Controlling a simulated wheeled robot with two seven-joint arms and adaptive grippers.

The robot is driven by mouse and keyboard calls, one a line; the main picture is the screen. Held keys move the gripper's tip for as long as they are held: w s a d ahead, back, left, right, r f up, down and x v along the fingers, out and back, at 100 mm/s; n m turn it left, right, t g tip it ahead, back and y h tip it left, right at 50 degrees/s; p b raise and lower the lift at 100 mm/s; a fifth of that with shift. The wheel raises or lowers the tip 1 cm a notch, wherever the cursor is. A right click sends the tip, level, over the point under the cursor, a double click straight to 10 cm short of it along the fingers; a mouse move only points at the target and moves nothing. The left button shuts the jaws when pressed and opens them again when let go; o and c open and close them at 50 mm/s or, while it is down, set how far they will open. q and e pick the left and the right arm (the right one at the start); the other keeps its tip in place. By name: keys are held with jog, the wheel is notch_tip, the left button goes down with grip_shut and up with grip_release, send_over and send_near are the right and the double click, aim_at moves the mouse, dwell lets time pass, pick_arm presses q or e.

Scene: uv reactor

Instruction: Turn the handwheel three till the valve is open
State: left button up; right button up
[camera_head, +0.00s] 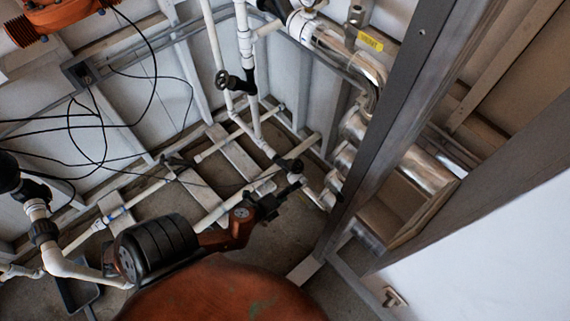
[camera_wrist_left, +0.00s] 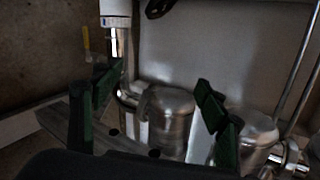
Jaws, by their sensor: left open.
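Several dark valve handwheels show on white pipes in the head view. One dark handwheel (camera_head: 222,79) sits on the upright pipe at upper middle. Another dark valve part (camera_head: 290,165) is low on the piping, just beyond my left gripper (camera_head: 283,198). I cannot tell which is handwheel three or whether its valve is open. A dark round part, perhaps a handwheel, shows at the top edge of the wrist view (camera_wrist_left: 158,8). There my left gripper (camera_wrist_left: 155,112) has its green fingers spread apart, with nothing held between them. My right gripper is not in view.
Metal cylinders (camera_wrist_left: 172,122) stand beyond the fingers in the wrist view. A grey steel post (camera_head: 400,110) rises right of my left arm. White pipes (camera_head: 252,130) run along the wall and floor. Loose black cables (camera_head: 100,115) hang at the left.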

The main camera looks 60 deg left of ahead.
pick_arm(q)
jog(key=w+d+r+m+t+h+p, duration=0.15)
jog(key=w+r+m+h, duration=0.45)
jog(key=m, duration=0.7)
jog(key=m+g+y+p, duration=0.35)
jog(key=m+g, duration=0.25)
jog(key=m, duration=1)
send_near(291, 164)
jog(key=x, duration=0.4)
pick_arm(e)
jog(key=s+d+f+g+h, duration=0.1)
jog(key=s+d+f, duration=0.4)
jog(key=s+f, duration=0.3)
pick_arm(q)
jog(key=shift+w+a+f+h, duration=0.15)
jog(key=shift+a+h, duration=0.05)
jog(key=shift+h, duration=0.05)
jog(key=shift+w+f, duration=0.15)
jog(key=shift+f, duration=0.2)
jog(key=b+x, duration=0.3)
jog(key=x, duration=0.3)
jog(key=shift+d, duration=0.2)
jog(key=shift+w+f, duration=0.15)
jog(key=shift+f, duration=0.1)
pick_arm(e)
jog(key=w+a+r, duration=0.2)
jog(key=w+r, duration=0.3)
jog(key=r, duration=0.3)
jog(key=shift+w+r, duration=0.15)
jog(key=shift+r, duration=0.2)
